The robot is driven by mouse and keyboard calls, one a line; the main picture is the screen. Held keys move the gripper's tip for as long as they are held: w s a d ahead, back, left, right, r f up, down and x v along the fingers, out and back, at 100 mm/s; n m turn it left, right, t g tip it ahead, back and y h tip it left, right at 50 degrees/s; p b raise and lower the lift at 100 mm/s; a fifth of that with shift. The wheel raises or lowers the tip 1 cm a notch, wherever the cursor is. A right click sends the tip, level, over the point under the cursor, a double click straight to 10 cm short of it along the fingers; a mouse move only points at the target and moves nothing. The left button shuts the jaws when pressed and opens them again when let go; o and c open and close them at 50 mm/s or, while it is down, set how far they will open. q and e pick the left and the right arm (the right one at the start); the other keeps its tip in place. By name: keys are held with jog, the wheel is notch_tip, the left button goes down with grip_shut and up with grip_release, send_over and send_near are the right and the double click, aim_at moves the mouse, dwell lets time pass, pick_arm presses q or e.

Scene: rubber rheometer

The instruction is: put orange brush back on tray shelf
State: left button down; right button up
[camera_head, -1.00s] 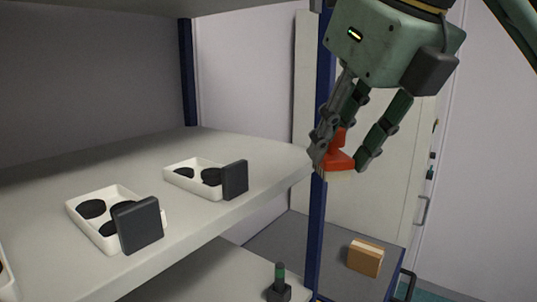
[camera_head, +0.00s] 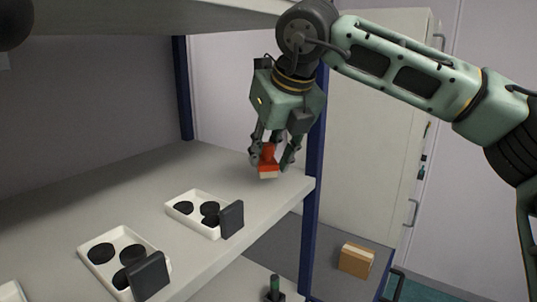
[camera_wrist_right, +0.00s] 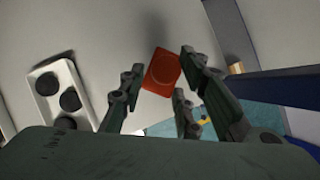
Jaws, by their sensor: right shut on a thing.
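The orange brush (camera_head: 267,160) is held upright in my right gripper (camera_head: 274,158), bristles down, above the right end of the tray shelf (camera_head: 120,190). In the head view its pale bristles are close to the shelf surface; I cannot tell whether they touch. In the right wrist view the brush (camera_wrist_right: 161,72) shows as a red-orange block between the fingers (camera_wrist_right: 158,85), with the shelf (camera_wrist_right: 110,30) behind it. The fingers are shut on it. My left gripper is not in view.
White trays with black discs stand on the shelf, the nearest to the brush (camera_head: 180,212) with a dark block (camera_head: 231,219) at its front edge. A blue post (camera_head: 313,160) rises at the shelf's right corner. A cardboard box (camera_head: 357,259) is lower right. Shelf behind the trays is clear.

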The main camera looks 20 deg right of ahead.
jog(key=shift+s+f+p, duration=0.1)
jog(key=shift+f+p, duration=0.35)
jog(key=shift+f, duration=0.5)
jog(key=shift+d+f, duration=0.1)
jog(key=shift+f, duration=0.15)
jog(key=shift+f, duration=0.1)
jog(key=shift+f+b, duration=0.1)
jog(key=shift+b, duration=0.2)
jog(key=o, duration=1.2)
